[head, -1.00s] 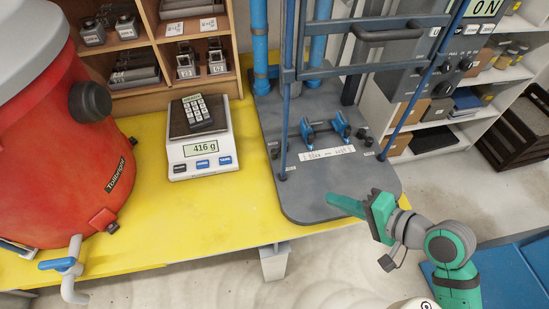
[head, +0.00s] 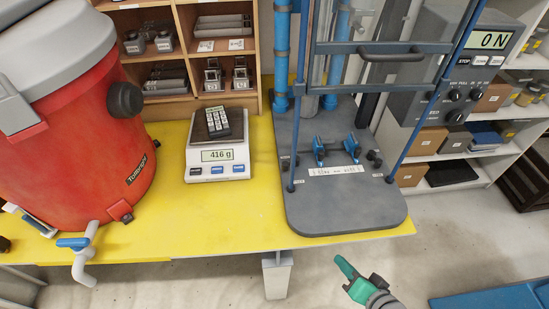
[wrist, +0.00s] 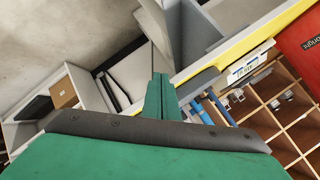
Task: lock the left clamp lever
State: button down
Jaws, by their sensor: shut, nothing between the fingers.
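The test rig has a grey base plate (head: 345,215) with two blue clamp levers standing on it. The left clamp lever (head: 319,151) and the right clamp lever (head: 351,148) both look upright, behind a white label strip; whether either is locked is too small to tell. My gripper (head: 344,268) is shut and empty, in front of and below the plate's front edge, apart from both levers. Its green fingers (wrist: 160,97) are together in the wrist view, pointing past the yellow table edge. The clamp levers cannot be clearly made out in that view.
Blue uprights and a handled front guard (head: 400,49) rise around the levers. A scale (head: 218,172) reading 416 g and a red barrel (head: 75,125) stand left on the yellow table (head: 170,215). A control box (head: 470,70) reads 0 N.

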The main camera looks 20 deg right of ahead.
jog(key=s+a+f+n+t, duration=0.1)
jog(key=s+a+f+n, duration=0.2)
jog(key=a, duration=0.7)
jog(key=s+a+f+n+t, duration=0.1)
jog(key=s+a+n+t, duration=0.3)
jog(key=a, duration=0.6)
jog(key=a+r+n, duration=0.3)
jog(key=a+r, duration=0.1)
jog(key=a, duration=0.5)
jog(key=shift+s+a+r+g+y, duration=0.2)
jog(key=shift+s+r+g+y, duration=0.1)
jog(key=shift+r+y, duration=0.1)
jog(key=shift+d, duration=0.2)
